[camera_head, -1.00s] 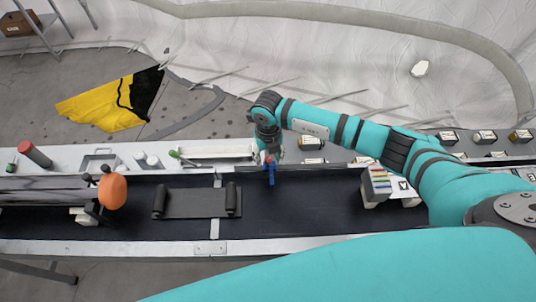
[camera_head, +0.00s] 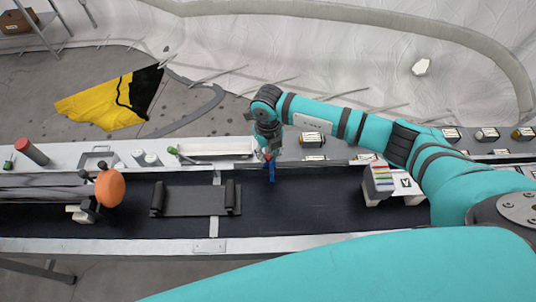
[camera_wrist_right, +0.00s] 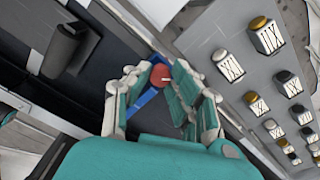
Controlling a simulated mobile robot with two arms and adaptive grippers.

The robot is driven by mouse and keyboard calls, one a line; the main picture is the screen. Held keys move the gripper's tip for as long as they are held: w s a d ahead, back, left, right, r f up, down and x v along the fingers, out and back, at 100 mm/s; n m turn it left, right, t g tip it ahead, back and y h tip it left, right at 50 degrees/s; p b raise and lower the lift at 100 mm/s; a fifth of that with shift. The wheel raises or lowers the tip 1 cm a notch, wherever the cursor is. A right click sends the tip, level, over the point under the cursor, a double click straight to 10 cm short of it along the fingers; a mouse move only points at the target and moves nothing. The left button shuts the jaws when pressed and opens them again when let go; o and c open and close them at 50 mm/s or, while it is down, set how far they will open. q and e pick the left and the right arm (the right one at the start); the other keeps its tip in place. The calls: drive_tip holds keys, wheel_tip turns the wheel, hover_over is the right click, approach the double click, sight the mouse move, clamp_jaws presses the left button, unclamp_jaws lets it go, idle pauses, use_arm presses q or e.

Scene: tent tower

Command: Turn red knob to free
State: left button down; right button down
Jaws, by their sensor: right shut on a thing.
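The red knob (camera_wrist_right: 160,75) is a small round red piece with a short pale mark, seen between my right gripper's fingers in the right wrist view. In the head view only a little of the red knob (camera_head: 268,157) shows under the gripper. A blue bar (camera_head: 271,173) juts out below it over the dark belt, and the blue bar also shows in the wrist view (camera_wrist_right: 146,98). My right gripper (camera_head: 268,150) points down at the belt's back edge, its fingers shut around the knob. My left gripper is not in view.
A dark conveyor belt (camera_head: 310,205) runs across the front. A dark grey roller piece (camera_head: 195,202) lies left of the knob, and an orange oval (camera_head: 110,188) is farther left. A grey box with coloured stripes (camera_head: 379,177) stands right. Several labelled switches (camera_wrist_right: 230,66) line the panel.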

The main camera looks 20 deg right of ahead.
sight(268, 155)
drive_tip(key=n+b, duration=0.2)
drive_tip(key=b, duration=0.1)
drive_tip(key=shift+w+f+n, duration=0.1)
drive_tip(key=shift+f+n, duration=0.05)
drive_tip(key=shift+n, duration=0.15)
drive_tip(key=shift+n+b, duration=0.9)
drive_tip(key=shift+r, duration=0.2)
drive_tip(key=c, duration=1.1)
unclamp_jaws()
drive_tip(key=shift+c, duration=0.2)
wheel_tip(268, 155, up, 12)
